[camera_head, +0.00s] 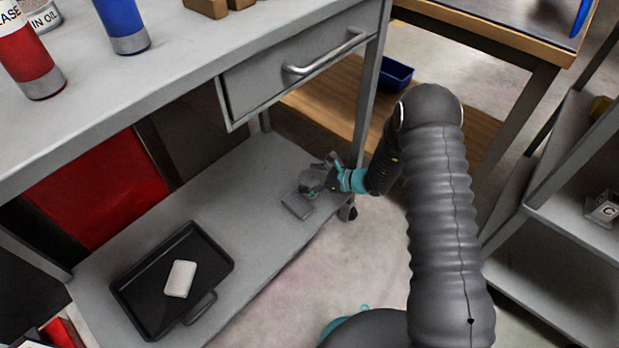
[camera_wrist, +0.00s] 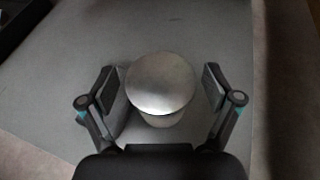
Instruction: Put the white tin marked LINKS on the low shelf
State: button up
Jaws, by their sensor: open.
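In the wrist view a round tin (camera_wrist: 160,84) with a bare metal top and a pale side stands on a grey surface. No marking on it can be read. My gripper (camera_wrist: 158,88) is open, with one finger on each side of the tin and a gap at both sides. In the head view my gripper (camera_head: 312,186) is low over the right end of the low shelf (camera_head: 240,195), the grey lower board of the bench. There the gripper largely hides whatever is between its fingers.
A black tray (camera_head: 140,290) holding a white block (camera_head: 180,279) lies at the shelf's left. The bench top with a drawer (camera_head: 290,75) overhangs the shelf, and a bench leg (camera_head: 368,90) stands close to my arm.

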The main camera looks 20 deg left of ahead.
jog(key=v, duration=0.7)
jog(key=shift+d+r, duration=0.2)
jog(key=shift+d, duration=0.05)
jog(key=s+d+r+n+g+h, duration=0.1)
jog(key=s+d+r+n, duration=0.25)
jog(key=r, duration=0.45)
jog(key=s+d+r+n+h, duration=0.2)
jog(key=s+d+r+n, duration=0.15)
jog(key=r, duration=0.45)
jog(key=s+d+r+n+g+h, duration=0.1)
jog(key=s+d+r+n, duration=0.25)
jog(key=r, duration=0.45)
jog(key=s+d+r+n+t+h, duration=0.3)
jog(key=s+d+r, duration=0.3)
jog(key=s+d, duration=0.2)
jog(key=s+d+r+n+t+h, duration=0.3)
jog(key=s+d+r+n+h, duration=0.2)
jog(key=s+d, duration=0.4)
jog(key=d+h, duration=0.1)
jog(key=d, duration=0.1)
jog(key=shift+d+r+t+h, duration=0.3)
jog(key=shift+d+r, duration=0.1)
